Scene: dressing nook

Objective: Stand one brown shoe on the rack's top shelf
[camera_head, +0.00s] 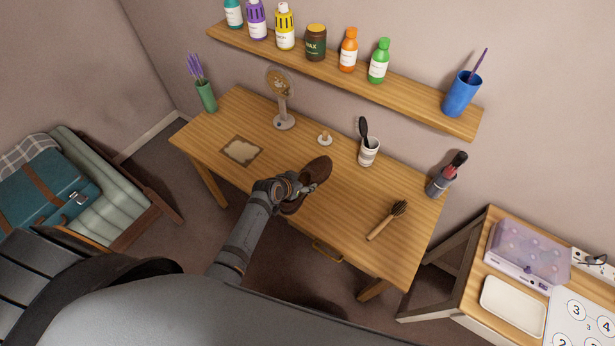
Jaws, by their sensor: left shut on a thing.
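A brown shoe (318,170) is over the middle of the wooden dressing table (325,221). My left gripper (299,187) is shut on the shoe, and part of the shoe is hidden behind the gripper. The shoe is tilted; I cannot tell whether it touches the table or is held just above it. The rack is not clearly in view. My right gripper is not in view.
A wall shelf (420,97) with bottles hangs above. A side table (478,297) stands right.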

